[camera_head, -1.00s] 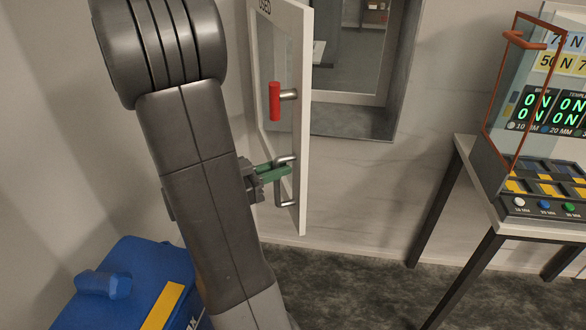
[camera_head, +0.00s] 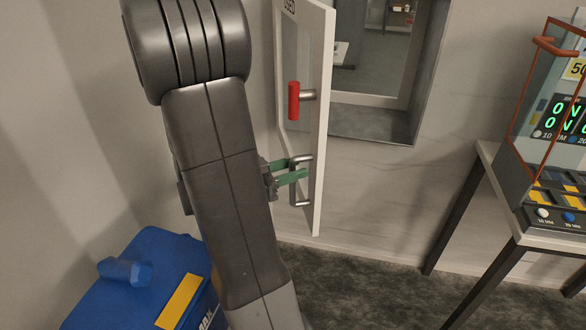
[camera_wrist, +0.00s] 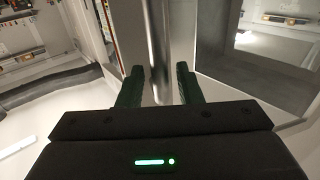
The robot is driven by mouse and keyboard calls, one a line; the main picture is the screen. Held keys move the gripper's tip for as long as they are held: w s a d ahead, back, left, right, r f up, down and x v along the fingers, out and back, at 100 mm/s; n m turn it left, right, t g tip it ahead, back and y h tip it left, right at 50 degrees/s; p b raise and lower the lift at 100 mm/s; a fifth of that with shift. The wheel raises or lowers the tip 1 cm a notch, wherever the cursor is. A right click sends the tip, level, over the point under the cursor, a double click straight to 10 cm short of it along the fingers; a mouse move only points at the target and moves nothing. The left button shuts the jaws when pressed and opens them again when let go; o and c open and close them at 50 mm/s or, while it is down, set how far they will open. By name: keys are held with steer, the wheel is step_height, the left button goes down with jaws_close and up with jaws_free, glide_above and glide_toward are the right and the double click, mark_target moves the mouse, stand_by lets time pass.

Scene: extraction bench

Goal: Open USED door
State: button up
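The USED door (camera_head: 319,120), a white frame with a clear pane, stands swung out from the wall, with the opening visible to its right. Its metal bar handle (camera_head: 302,203) is low on the door. My gripper (camera_head: 298,170) is at this handle, its two green fingers spread apart. In the wrist view the handle bar (camera_wrist: 157,35) passes between the fingers (camera_wrist: 158,84), with a gap on each side. A red grip (camera_head: 294,100) on a metal stem sits higher on the door.
A blue box (camera_head: 160,262) with a yellow label stands on the floor at lower left, close to my arm. A table (camera_head: 503,218) with a glass-sided display unit (camera_head: 535,110) stands at right. The carpet (camera_head: 370,285) between is clear.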

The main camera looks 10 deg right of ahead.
steer(key=v, duration=0.7)
steer(key=shift+b, duration=0.35)
steer(key=shift+c, duration=0.4)
